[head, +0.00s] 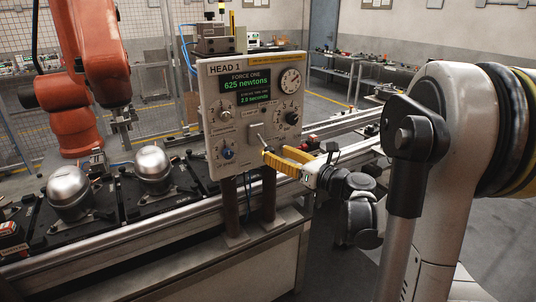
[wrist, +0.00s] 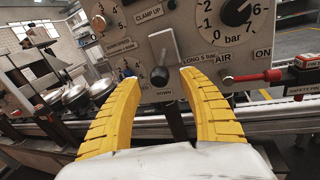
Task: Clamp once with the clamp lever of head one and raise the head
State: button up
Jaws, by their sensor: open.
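The head one panel (head: 232,166) is a light box marked HEAD 1, with a green display reading FORCE ONE 625 newtons. Its clamp lever (head: 259,139) sits low on the panel's face. In the wrist view, the lever (wrist: 159,75) is a grey stem with a black end on a pale square plate, between the labels CLAMP UP and DOWN. Its stem slants downward in the picture. My gripper (head: 272,157), with yellow fingers, is in front of the panel's lower right. The fingers (wrist: 160,80) are open, one on each side of the lever's black end; contact cannot be told.
A red-handled AIR valve (wrist: 252,76) and a bar dial (wrist: 236,14) lie right of the lever. A blue knob (head: 227,153) is at lower left. Silver compressors (head: 152,170) stand on pallets along the conveyor. An orange robot arm (head: 95,60) stands behind.

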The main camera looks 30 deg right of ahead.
aim_at(273, 152)
jog(key=shift+b+x, duration=0.35)
jog(key=shift+x, duration=1.55)
grip_shut()
jog(key=shift+s+r, duration=0.1)
